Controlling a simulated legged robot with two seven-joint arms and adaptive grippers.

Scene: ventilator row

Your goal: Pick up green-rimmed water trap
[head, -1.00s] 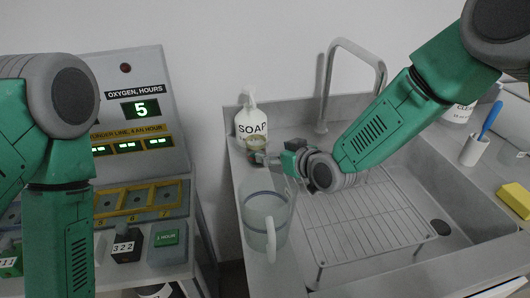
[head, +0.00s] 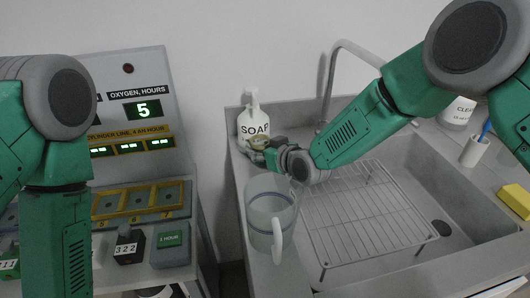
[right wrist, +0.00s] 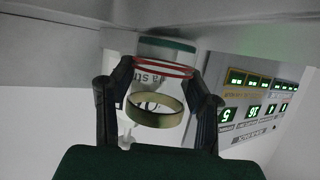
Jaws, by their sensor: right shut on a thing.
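The water trap (right wrist: 157,88) is a small clear vessel with an olive-green ring, red bands and a darker green band. In the right wrist view it sits between my two fingers. My right gripper (right wrist: 159,104) is shut on it, one finger on each side. In the head view, the trap's pale olive rim (head: 258,142) shows in front of the soap bottle, at the tip of my right gripper (head: 259,156).
The soap bottle (head: 254,121) stands just behind the trap. A clear jug (head: 270,215) with a white handle stands close in front. A wire rack (head: 365,225) is in the sink to the right. The ventilator panel (head: 135,75) with lit displays is at the left.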

